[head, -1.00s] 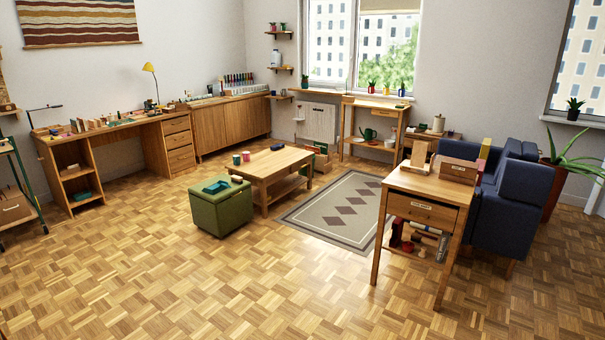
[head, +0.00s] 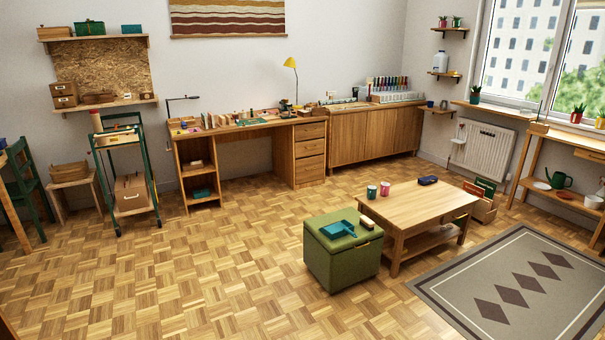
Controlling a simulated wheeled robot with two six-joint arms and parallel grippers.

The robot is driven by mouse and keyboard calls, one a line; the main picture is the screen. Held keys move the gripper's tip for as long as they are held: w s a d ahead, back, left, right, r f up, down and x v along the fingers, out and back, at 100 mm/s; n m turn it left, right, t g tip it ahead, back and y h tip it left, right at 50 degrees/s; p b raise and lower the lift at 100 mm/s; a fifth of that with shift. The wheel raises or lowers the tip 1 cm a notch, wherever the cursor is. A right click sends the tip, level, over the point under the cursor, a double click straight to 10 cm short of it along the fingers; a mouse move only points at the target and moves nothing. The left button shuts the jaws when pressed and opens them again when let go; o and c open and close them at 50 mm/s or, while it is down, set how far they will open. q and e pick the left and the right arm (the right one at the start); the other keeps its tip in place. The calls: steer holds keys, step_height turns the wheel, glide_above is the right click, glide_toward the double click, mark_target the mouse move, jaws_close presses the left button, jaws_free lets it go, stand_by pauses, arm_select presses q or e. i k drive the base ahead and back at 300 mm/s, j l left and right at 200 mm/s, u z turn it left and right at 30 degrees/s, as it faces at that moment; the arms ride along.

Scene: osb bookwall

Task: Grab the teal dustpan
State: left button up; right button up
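The teal dustpan (head: 339,229) lies on top of the green cube-shaped ottoman (head: 343,263), in the middle of the head view. A small brush-like thing with a pale wooden top (head: 367,222) lies to the right of the dustpan on the same ottoman. Neither of my grippers shows in the head view. Nothing covers the dustpan.
A low wooden table (head: 412,208) with two cups stands close to the ottoman's right. A patterned rug (head: 450,280) lies at the right. A desk (head: 240,128) and a green trolley (head: 122,172) line the back and left. The parquet left of the ottoman is clear.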

mark_target(334, 232)
steer(key=i+j+z, duration=0.1)
steer(key=i, duration=0.4)
steer(key=i+j, duration=0.15)
steer(key=i, duration=0.35)
steer(key=i+j+z, duration=0.15)
steer(key=i, duration=0.35)
steer(key=i+j, duration=0.25)
steer(key=i, duration=0.25)
steer(key=l+z, duration=0.05)
